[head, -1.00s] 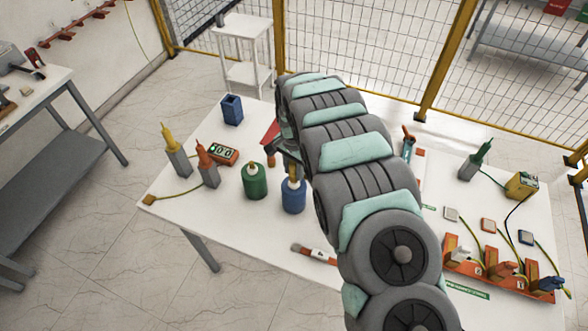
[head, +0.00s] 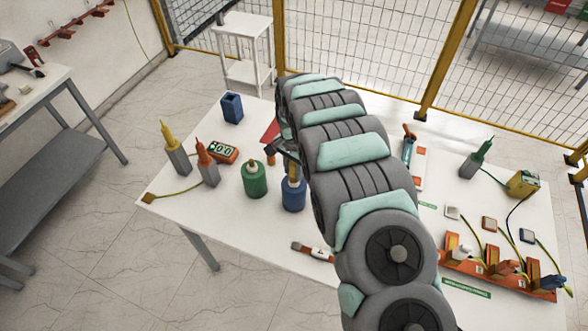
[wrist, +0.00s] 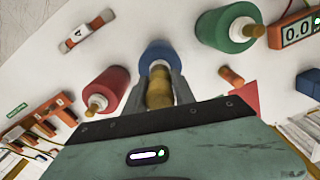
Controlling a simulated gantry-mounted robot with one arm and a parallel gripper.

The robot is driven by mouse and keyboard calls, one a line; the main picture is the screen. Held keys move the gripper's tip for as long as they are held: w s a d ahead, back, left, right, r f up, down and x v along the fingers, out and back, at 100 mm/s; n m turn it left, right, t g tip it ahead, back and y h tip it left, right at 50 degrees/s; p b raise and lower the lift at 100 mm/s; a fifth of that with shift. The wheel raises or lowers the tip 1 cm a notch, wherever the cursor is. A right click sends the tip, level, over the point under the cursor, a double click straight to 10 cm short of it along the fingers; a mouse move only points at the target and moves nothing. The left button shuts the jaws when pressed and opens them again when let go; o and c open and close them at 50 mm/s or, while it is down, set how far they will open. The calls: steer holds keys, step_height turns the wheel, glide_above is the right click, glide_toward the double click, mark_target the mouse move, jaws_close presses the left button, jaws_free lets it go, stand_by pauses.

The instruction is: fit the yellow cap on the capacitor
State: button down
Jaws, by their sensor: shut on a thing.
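My gripper (wrist: 160,92) is shut on the yellow cap (wrist: 159,88), a short ochre cylinder between its fingers in the wrist view. The cap lines up with the blue capacitor (wrist: 157,52). In the head view the blue capacitor (head: 293,196) stands upright on the table, with yellow at its top, partly beside my arm. I cannot tell whether the cap touches or sits on the capacitor. The green capacitor (head: 255,180) stands to its left, its tip bare. A red capacitor (wrist: 105,92) shows in the wrist view; my arm hides it in the head view.
An orange cap (wrist: 231,76) lies on the table near the green capacitor. A meter (head: 222,152), two pointed probes and a blue holder (head: 232,108) stand at the left. An orange fixture (head: 500,275) is at the right.

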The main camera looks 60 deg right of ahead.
steer(key=c, duration=1)
jaws_free()
steer(key=shift+o, duration=0.2)
steer(key=shift+r, duration=0.6)
step_height(320, 180, up, 10)
steer(key=p, duration=0.7)
steer(key=shift+f, duration=0.2)
